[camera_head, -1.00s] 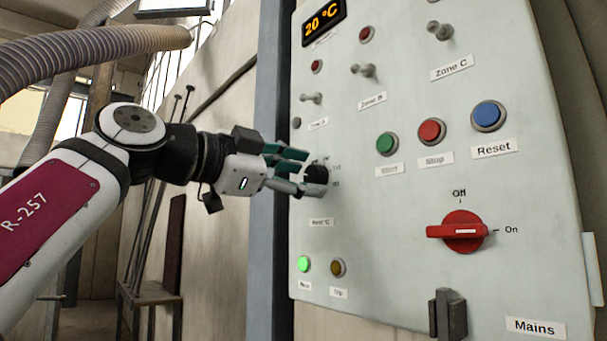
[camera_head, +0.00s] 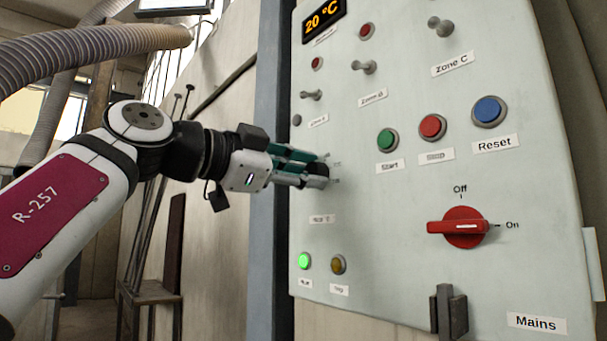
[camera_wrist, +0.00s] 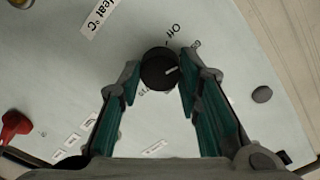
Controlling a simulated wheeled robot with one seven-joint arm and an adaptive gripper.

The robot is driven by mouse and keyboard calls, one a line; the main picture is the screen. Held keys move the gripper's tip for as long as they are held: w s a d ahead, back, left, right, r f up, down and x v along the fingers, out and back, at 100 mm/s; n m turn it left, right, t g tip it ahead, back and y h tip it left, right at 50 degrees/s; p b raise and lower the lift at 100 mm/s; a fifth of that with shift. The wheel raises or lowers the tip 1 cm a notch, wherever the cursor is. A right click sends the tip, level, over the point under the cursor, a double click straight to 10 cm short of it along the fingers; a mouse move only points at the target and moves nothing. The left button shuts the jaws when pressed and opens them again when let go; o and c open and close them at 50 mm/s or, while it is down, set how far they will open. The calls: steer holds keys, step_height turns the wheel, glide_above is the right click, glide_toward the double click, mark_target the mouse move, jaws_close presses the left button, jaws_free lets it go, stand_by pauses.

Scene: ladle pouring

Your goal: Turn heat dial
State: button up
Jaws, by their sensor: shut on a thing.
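The heat dial (camera_wrist: 159,68) is a round black knob on the pale control panel, with a light pointer line. In the wrist view it sits between my fingertips, with an "Off" mark beside it and the "Heat °C" label (camera_wrist: 97,20) close by. My gripper (camera_head: 322,169) is shut on the dial, one teal-padded finger on each side. In the head view the fingers hide most of the dial. The display (camera_head: 324,21) at the top of the panel reads 20 °C.
A red mains switch (camera_head: 464,227) points to On. Green (camera_head: 387,140), red (camera_head: 432,127) and blue (camera_head: 489,110) buttons sit right of the dial. Toggle switches are above. A green lamp (camera_head: 304,261) is lit below. A dark latch (camera_head: 448,312) juts out at the bottom.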

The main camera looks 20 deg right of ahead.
steer(key=n+b, duration=0.3)
steer(key=n, duration=0.6)
stand_by(0.7)
steer(key=o, duration=1.1)
steer(key=shift+o, duration=0.2)
steer(key=shift+a, duration=0.1)
steer(key=v, duration=1.2)
